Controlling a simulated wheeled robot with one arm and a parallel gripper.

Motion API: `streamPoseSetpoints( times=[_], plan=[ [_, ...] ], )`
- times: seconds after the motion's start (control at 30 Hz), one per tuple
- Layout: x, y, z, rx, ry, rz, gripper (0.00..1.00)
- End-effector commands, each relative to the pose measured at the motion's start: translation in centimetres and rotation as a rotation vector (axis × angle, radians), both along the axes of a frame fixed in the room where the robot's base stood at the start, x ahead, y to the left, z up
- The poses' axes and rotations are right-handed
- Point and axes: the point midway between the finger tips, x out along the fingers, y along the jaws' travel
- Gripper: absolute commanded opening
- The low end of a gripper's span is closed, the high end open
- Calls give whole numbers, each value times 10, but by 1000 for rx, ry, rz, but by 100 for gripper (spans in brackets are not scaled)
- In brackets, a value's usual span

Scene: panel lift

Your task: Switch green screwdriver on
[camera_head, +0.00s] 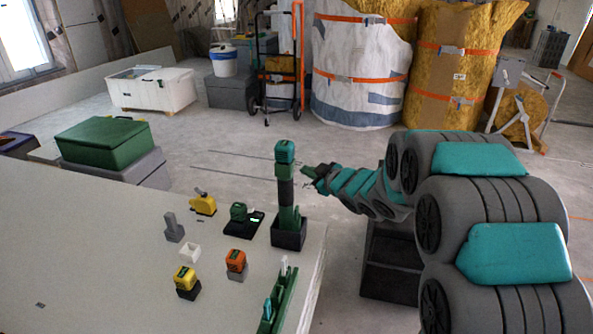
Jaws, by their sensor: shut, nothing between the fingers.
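The green screwdriver (286,191) looks to be the tall green and black tool standing upright in a dark square base (289,235). It is near the far right corner of the white table, with a teal-green top end. My gripper (307,170) is just right of the tool's upper part and points left towards it. It is shut and empty. A small gap shows between the fingertips and the tool, though depth is hard to judge. No switch can be made out on the tool.
On the white table (110,245) stand a yellow tool (203,204), a green item on a black base (240,214), a grey block (174,228), a white box (190,253), orange (236,261) and yellow (186,279) items, and a green tool (276,303) at the front edge.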

Motion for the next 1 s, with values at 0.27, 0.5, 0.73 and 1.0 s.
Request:
streamPoseSetpoints(
  times=[0.27, 0.5, 0.73, 1.0],
  plan=[
    [0, 0, 0, 0, 0, 0, 0],
    [0, 1, 0, 0, 0, 0, 0],
    [1, 9, 0, 0, -1, 2, 0],
    [2, 9, 0, 0, 0, 0, 0]
  ],
)
